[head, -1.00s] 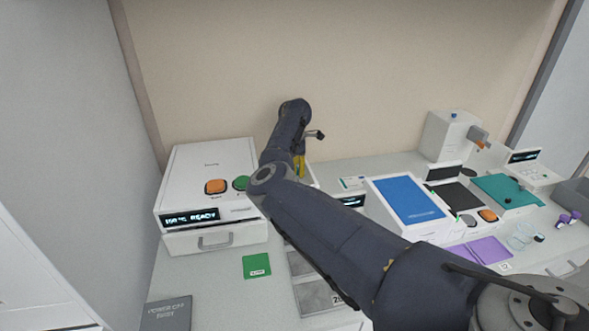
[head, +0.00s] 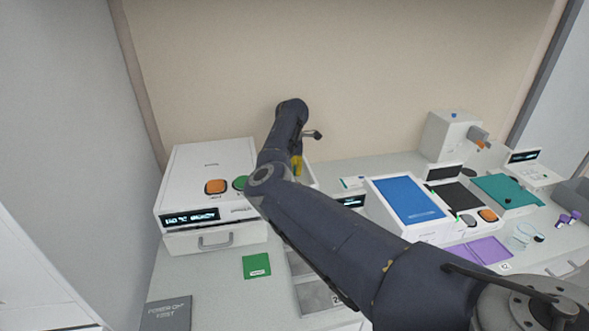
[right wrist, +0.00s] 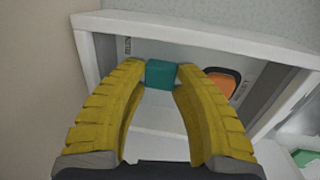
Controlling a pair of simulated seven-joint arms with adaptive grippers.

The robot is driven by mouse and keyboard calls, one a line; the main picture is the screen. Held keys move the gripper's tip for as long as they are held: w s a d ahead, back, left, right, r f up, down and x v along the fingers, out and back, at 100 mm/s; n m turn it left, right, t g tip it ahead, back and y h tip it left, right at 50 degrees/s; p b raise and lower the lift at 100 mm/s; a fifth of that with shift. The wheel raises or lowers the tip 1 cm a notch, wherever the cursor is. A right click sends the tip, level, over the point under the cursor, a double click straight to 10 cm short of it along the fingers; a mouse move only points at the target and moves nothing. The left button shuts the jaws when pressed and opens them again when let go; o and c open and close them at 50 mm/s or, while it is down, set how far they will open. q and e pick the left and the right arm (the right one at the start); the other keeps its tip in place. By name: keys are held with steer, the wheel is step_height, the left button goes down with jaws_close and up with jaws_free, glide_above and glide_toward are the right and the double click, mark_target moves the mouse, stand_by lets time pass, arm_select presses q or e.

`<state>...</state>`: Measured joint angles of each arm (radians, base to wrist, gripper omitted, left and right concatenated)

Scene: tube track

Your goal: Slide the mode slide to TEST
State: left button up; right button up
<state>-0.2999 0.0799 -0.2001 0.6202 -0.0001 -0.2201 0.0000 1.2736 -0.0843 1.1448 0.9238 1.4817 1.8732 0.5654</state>
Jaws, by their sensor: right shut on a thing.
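The mode slide's teal knob (right wrist: 161,74) shows in the right wrist view, in a recessed white panel (right wrist: 175,48). My right gripper (right wrist: 161,76) has its two yellow fingers shut on the knob, one tip at each side. In the head view my right gripper (head: 297,165) is small and mostly behind my own arm, just right of the white box with a display. The knob is hidden there. Small lettering lies left of the knob in the wrist view, too small to read surely. My left gripper is not in view.
An orange button (right wrist: 222,85) sits right of the knob inside the raised white rim. In the head view, a white box (head: 210,160) with a drawer stands at left. A blue-topped device (head: 408,200) and a teal pad (head: 505,190) stand at right.

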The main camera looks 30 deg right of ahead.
steer(key=shift+w+a+f, duration=0.1)
steer(key=shift+w+a, duration=0.1)
steer(key=shift+a, duration=0.5)
steer(key=shift+w+a+f, duration=0.1)
steer(key=shift+w+a, duration=0.1)
steer(key=shift+a, duration=0.45)
steer(key=shift+w+a, duration=0.2)
steer(key=shift+a, duration=0.5)
steer(key=o, duration=0.7)
steer(key=shift+r, duration=0.1)
steer(key=shift+w+r, duration=0.1)
steer(key=shift+r, duration=3.5)
